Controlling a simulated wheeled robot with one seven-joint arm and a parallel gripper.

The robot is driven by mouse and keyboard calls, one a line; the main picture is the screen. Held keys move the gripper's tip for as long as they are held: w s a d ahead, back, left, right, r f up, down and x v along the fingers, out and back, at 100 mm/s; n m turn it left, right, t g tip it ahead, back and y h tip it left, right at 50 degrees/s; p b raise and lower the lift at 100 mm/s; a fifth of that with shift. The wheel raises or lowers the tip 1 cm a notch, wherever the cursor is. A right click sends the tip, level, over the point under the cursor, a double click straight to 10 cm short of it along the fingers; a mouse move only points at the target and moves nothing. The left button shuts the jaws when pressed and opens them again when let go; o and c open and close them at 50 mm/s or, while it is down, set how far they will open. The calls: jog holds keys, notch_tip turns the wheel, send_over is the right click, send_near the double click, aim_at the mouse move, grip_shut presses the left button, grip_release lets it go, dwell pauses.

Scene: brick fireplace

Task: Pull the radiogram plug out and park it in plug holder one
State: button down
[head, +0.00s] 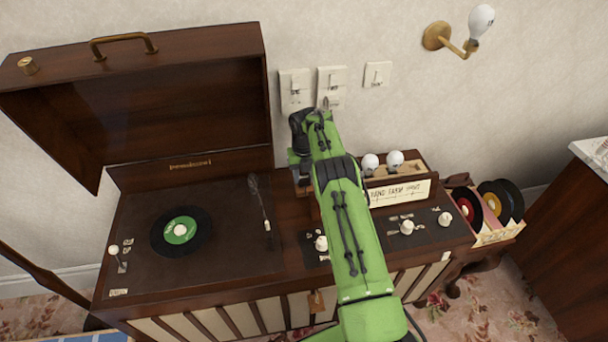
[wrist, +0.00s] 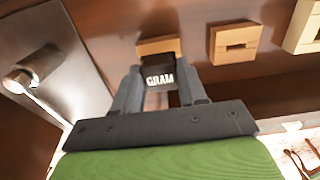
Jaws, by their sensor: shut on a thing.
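My gripper (wrist: 158,95) is shut on the black plug (wrist: 160,72), whose white lettering reads GRAM in the wrist view. The plug overlaps the leftmost of several small pale wooden blocks (wrist: 158,45), and I cannot tell whether it is inside it or just in front. No number is readable on the blocks. In the head view my green arm hides most of the gripper and the plug. The radiogram (head: 190,165) stands against the wall with its lid raised. Wall plates (head: 295,90) are behind my arm, their labels too small to read.
A wooden box with two white bulbs (head: 395,159) and a lettered card stands right of my arm. Knobs (head: 407,227) line the radiogram's front. Records (head: 493,203) stand at the right. A wall lamp (head: 437,36) is at upper right. A metal plate with a knob (wrist: 25,75) shows at left.

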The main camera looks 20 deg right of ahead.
jog(key=shift+f+b, duration=0.65)
jog(key=shift+f, duration=0.3)
jog(key=c, duration=0.5)
grip_release()
jog(key=shift+c, duration=0.2)
notch_tip(320, 180, up, 16)
jog(key=p, duration=0.6)
jog(key=shift+s+f, duration=0.1)
jog(key=shift+f, duration=0.1)
